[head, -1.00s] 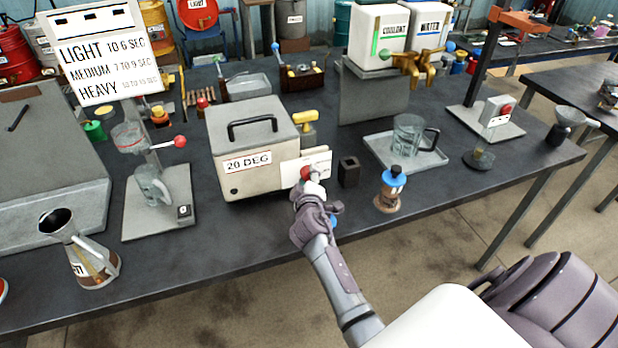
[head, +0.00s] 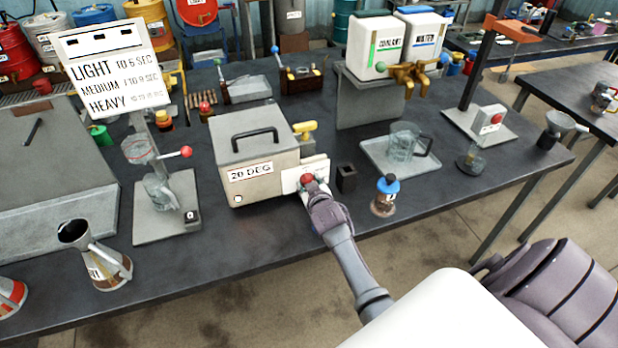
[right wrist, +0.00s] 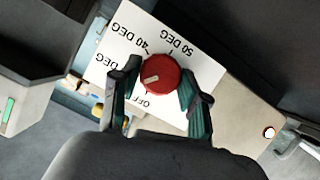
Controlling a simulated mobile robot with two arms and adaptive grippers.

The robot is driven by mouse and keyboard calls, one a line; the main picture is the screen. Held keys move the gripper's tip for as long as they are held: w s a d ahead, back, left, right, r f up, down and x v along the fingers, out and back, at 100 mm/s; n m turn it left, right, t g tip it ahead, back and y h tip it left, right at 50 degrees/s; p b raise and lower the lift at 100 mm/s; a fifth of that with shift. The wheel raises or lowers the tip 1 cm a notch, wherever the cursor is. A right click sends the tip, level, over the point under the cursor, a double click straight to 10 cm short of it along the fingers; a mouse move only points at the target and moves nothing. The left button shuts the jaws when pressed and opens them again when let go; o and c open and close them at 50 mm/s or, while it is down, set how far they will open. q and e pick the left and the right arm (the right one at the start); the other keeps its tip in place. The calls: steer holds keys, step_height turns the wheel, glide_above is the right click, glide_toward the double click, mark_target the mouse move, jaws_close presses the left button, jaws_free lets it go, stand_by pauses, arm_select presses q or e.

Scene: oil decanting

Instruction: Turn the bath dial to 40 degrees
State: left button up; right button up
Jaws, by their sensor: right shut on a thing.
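The bath is a grey metal box (head: 258,155) with a black handle on its lid and a "20 DEG" plate (head: 250,172) on its front. A red dial (head: 307,178) sits on a white card at its right end. My right gripper (head: 311,186) is shut on this dial. In the right wrist view the fingers flank the dial (right wrist: 160,73) left and right. Its pale pointer mark aims left and slightly down, away from the "40 DEG" label (right wrist: 128,40). "50 DEG" and "OFF" also show; labels at left are partly hidden by a finger. My left gripper is out of view.
A black square cup (head: 346,178) and a blue-topped bottle (head: 385,195) stand close right of the dial. A tray with a glass jug (head: 405,145) is farther right. A stand with a red-knobbed lever (head: 185,152) is left. The bench front is clear below the bath.

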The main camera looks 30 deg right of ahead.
steer(key=shift+d+r+m+y+p, duration=0.1)
steer(key=shift+d+m+y+p, duration=0.05)
steer(key=shift+m+y+p, duration=0.4)
steer(key=shift+m+t+y, duration=0.3)
steer(key=shift+m+y, duration=0.05)
steer(key=shift+m, duration=0.3)
steer(key=shift+d+f+m+y, duration=0.2)
steer(key=shift+m+y, duration=0.1)
steer(key=shift+m, duration=0.3)
steer(key=shift+f+m+y+b, duration=0.15)
steer(key=shift+m+y+b, duration=0.35)
steer(key=shift+m+b, duration=0.15)
steer(key=m+y+b, duration=0.1)
steer(key=b, duration=0.1)
steer(key=m+t+b, duration=0.1)
steer(key=m+b, duration=0.1)
steer(key=b, duration=0.1)
steer(key=m+t+y+b, duration=0.1)
steer(key=b, duration=0.2)
steer(key=shift+s+f+m+y, duration=0.1)
steer(key=shift+f+m+y, duration=0.15)
steer(key=shift+m+y, duration=0.1)
steer(key=shift+r+m+y+b, duration=0.25)
steer(key=shift+m+b, duration=0.45)
steer(key=shift+b, duration=0.8)
